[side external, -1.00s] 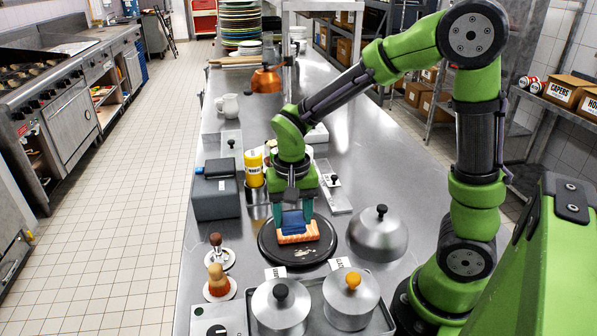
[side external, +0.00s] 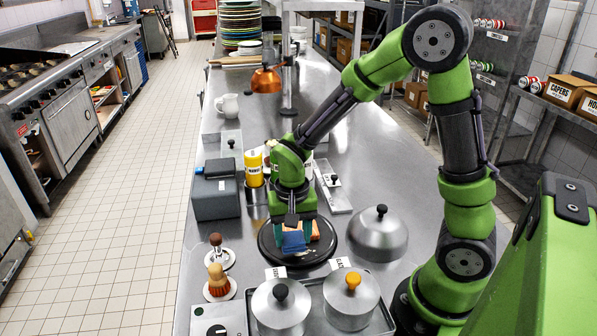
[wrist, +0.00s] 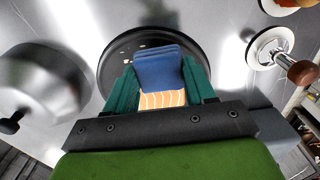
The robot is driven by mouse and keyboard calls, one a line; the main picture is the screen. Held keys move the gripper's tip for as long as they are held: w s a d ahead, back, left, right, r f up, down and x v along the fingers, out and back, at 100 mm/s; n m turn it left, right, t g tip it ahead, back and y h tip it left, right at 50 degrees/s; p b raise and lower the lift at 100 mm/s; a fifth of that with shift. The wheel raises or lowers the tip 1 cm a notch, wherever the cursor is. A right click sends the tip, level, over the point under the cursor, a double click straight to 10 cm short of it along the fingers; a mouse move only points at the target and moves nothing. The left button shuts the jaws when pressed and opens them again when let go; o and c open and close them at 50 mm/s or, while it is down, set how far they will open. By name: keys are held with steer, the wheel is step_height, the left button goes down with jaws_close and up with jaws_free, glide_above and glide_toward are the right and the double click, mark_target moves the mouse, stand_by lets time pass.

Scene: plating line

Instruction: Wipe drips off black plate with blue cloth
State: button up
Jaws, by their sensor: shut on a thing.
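My gripper (side external: 293,239) points down over the round black plate (side external: 327,252), its teal fingers shut on the folded blue cloth (side external: 294,243). An orange salmon piece with white stripes (side external: 316,230) lies on the plate, partly hidden behind the gripper and cloth. In the wrist view, the cloth (wrist: 157,68) stands between the fingers with the salmon (wrist: 162,100) showing below it. A few small pale drips (wrist: 142,46) show on the plate (wrist: 122,62) beyond the cloth. I cannot tell whether the cloth touches the plate.
A silver dome with a black knob (side external: 379,238) stands right of the plate. Two lidded pots (side external: 281,306) stand on a tray in front.

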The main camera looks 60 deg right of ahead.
steer(key=shift+f, duration=0.95)
steer(key=shift+s+d+f, duration=0.15)
steer(key=shift+d+f, duration=0.05)
steer(key=shift+c, duration=0.3)
steer(key=shift+s+d+f, duration=0.15)
steer(key=shift+s+d, duration=1.9)
steer(key=shift+s, duration=0.2)
steer(key=w+a, duration=0.4)
steer(key=shift+w+a, duration=0.2)
steer(key=shift+w, duration=0.15)
steer(key=shift+w+a+r, duration=0.1)
steer(key=shift+r, duration=4)
